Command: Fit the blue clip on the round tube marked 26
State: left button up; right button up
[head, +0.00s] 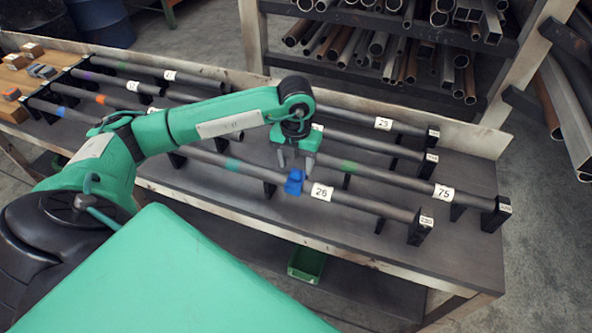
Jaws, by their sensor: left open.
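The blue clip (294,182) sits on the front round tube marked 26 (368,206), just left of the white label 26 (322,192). It appears to touch the tube; I cannot tell how far it wraps around it. My left gripper (295,164) points down just above the clip, its fingers open and apart. No gap or contact between fingertips and clip can be made out for sure. My right gripper is not in view.
Behind lie parallel tubes on black supports, one labelled 75 (443,193), another 25 (383,124). A wooden board (14,80) with several small clips is at the far left. A rack of pipes (390,50) stands behind the bench. A green bin (306,264) sits below.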

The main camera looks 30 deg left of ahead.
aim_at(296, 171)
pick_arm(q)
notch_tip(296, 171, up, 11)
jog(key=shift+f+b, duration=0.2)
jog(key=shift+b, duration=0.25)
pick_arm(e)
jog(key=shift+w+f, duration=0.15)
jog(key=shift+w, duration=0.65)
pick_arm(q)
jog(key=shift+d, duration=0.1)
